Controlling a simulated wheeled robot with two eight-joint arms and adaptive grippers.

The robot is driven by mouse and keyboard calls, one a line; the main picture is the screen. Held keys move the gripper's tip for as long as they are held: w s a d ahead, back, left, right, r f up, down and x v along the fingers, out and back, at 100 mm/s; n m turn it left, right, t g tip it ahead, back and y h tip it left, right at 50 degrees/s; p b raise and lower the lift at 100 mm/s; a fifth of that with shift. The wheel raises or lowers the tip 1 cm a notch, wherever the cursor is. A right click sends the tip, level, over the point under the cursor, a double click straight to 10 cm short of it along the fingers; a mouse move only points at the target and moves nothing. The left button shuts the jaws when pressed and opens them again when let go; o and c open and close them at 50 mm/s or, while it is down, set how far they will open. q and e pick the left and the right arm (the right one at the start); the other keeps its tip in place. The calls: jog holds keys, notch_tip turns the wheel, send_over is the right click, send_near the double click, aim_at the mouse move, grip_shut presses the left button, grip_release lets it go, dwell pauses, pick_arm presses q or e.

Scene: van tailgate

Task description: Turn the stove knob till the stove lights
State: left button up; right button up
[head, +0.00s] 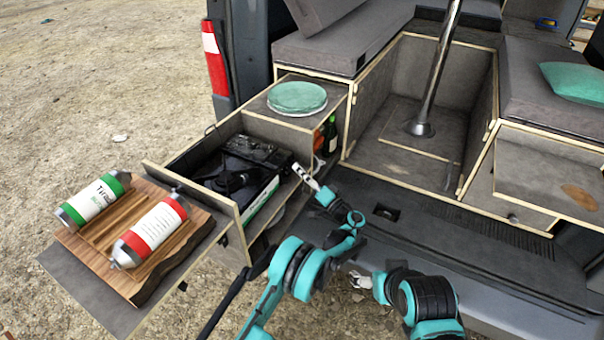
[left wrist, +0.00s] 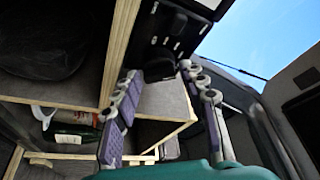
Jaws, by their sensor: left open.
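The stove (head: 238,180) is a black unit in the pulled-out drawer beside the van's tailgate. My left gripper (head: 304,176) is open at the drawer's right side, close to the stove's right end. In the left wrist view its two fingers (left wrist: 168,100) stand apart with nothing held between them. A black panel with small white marks (left wrist: 180,28) shows beyond the fingertips, with a dark round part (left wrist: 160,68) that may be the knob. I cannot tell whether the fingers touch it. No flame is visible.
A wooden board (head: 165,270) with a green-labelled can (head: 92,200) and a red-labelled can (head: 150,230) is at the left. Green plates (head: 297,98) sit on the cabinet above bottles (head: 329,137). A metal pole (head: 436,75) rises from the van floor.

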pick_arm(q)
notch_tip(320, 180, up, 10)
dwell(0.5)
jog(key=v, duration=0.9)
jog(key=shift+r, duration=0.3)
dwell(0.4)
jog(key=shift+s, duration=0.15)
